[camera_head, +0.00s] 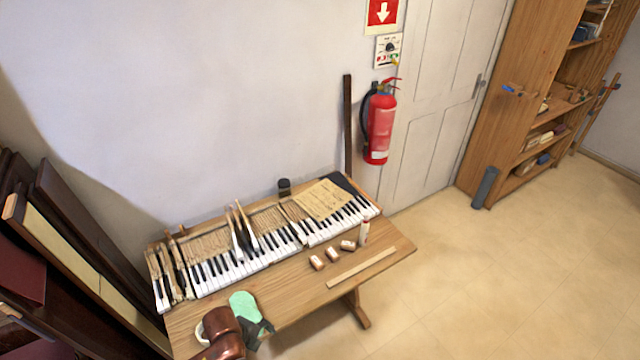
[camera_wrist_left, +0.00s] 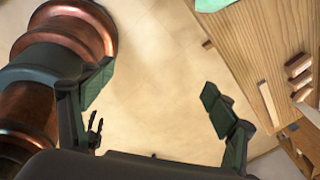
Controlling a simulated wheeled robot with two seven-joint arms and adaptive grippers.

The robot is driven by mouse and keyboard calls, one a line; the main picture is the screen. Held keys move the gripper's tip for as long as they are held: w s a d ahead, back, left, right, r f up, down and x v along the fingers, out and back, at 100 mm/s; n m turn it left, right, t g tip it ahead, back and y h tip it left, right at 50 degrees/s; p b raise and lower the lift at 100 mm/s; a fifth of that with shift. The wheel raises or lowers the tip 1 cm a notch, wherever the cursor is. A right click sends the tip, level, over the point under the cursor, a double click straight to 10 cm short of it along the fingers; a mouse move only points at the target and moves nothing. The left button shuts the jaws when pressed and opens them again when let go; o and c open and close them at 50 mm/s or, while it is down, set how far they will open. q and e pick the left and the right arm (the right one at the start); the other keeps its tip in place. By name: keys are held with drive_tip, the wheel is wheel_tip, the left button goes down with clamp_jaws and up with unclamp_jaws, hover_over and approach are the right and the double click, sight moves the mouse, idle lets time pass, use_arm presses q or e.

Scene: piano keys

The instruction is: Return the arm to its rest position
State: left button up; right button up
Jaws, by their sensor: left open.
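My left gripper (camera_head: 259,334) is at the near front edge of the wooden table in the head view, partly hidden by a copper-brown arm link of mine. In the left wrist view the left gripper (camera_wrist_left: 155,88) has its two dark green fingers spread wide, with bare floor between them and nothing held. The table edge (camera_wrist_left: 232,70) lies to the right of the fingers there. The piano keyboard (camera_head: 240,262) lies on the table, beyond the gripper and apart from it. My right gripper is in neither view.
A mint-green item (camera_head: 243,303) lies on the table close to the gripper. Small blocks (camera_head: 332,254), a wooden strip (camera_head: 361,268) and a small bottle (camera_head: 364,232) are farther right. Dark panels (camera_head: 75,220) lean at left. The floor (camera_head: 480,270) at right is clear.

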use_arm(q)
drive_tip(key=s+a+n+t+y, duration=0.2)
drive_tip(key=s+a+n+y, duration=0.2)
drive_tip(key=s+a+n, duration=1.65)
drive_tip(key=w+d+f+n+g+h+b, duration=0.1)
drive_tip(key=d+f+b, duration=0.15)
drive_tip(key=f, duration=1.55)
drive_tip(key=w+d+f+n+b, duration=0.1)
drive_tip(key=d+f+b, duration=0.15)
drive_tip(key=f, duration=1.45)
drive_tip(key=s+f+g+b, duration=0.1)
drive_tip(key=s+f+b, duration=0.4)
drive_tip(key=s+f, duration=1.3)
wheel_tip(320, 180, down, 4)
drive_tip(key=shift+s+a+f+m+g, duration=0.15)
drive_tip(key=shift+a+m+g, duration=0.1)
drive_tip(key=shift+m+g, duration=0.1)
